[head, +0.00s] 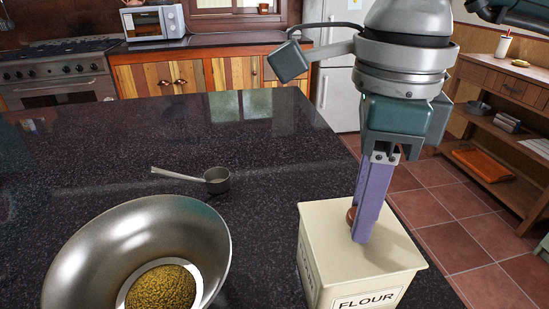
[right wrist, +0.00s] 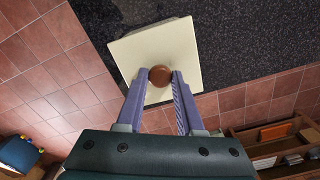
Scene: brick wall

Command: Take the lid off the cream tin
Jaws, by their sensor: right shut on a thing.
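The cream tin (head: 312,280), labelled FLOUR, stands upright at the right edge of the dark counter. Its square cream lid (head: 325,222) sits on top, and it also shows from above in the right wrist view (right wrist: 178,36). A round brown knob (right wrist: 160,75) is at the lid's middle. My right gripper (head: 358,225) points down over the lid, and its purple fingers (right wrist: 160,80) are shut on the knob, one on each side. In the head view the fingers hide most of the knob. My left gripper is not in view.
A large metal bowl (head: 85,245) with grainy yellow-brown contents (head: 160,288) stands on the counter (head: 120,135) at the left. A metal measuring cup (head: 216,180) lies behind it. The counter's right edge runs close beside the tin, with tiled floor (head: 450,205) below.

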